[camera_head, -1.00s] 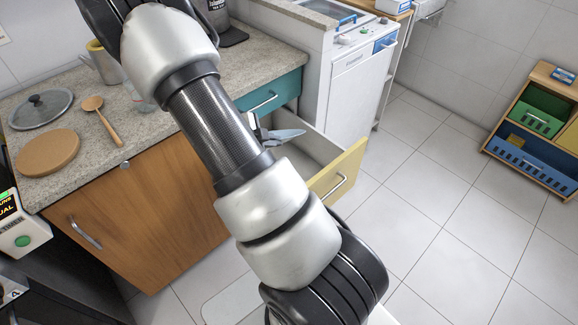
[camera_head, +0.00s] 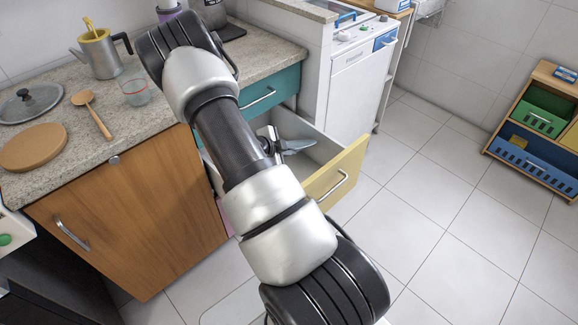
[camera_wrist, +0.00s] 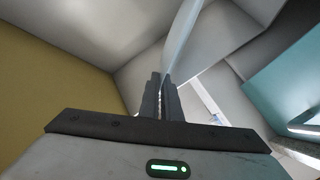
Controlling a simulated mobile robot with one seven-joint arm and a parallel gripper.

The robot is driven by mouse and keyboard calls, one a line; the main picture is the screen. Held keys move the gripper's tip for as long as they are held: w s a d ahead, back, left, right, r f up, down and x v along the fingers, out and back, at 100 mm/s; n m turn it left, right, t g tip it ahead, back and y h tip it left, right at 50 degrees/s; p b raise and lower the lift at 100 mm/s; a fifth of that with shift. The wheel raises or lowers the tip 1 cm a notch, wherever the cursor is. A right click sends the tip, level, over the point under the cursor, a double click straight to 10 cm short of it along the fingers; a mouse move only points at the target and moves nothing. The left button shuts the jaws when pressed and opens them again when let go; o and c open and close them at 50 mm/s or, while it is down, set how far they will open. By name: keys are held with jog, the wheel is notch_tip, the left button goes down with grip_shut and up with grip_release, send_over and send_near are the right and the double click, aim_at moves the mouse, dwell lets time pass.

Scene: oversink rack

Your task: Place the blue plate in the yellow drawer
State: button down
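The yellow drawer (camera_head: 336,178) is pulled open below the counter, its pale inside partly hidden by my arm. My gripper (camera_head: 274,142) is over the drawer opening; how deep it reaches is unclear. A grey-blue plate (camera_head: 297,145), seen nearly edge-on, sticks out from my gripper to the right. In the wrist view, the fingers of my gripper (camera_wrist: 160,98) are close together at the rim of the plate (camera_wrist: 222,45), which rises tilted above them. The yellow drawer front (camera_wrist: 55,75) fills the left of that view.
A teal drawer (camera_head: 268,97) is above the yellow one. The counter holds a kettle (camera_head: 102,55), glass (camera_head: 136,92), wooden spoon (camera_head: 92,112), round board (camera_head: 33,147) and lid (camera_head: 30,106). A white dishwasher (camera_head: 354,90) stands behind the drawer.

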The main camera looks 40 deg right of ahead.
jog(key=shift+f+b, duration=0.7)
jog(key=shift+f, duration=2)
jog(key=shift+f, duration=0.15)
jog(key=c, duration=2)
grip_release()
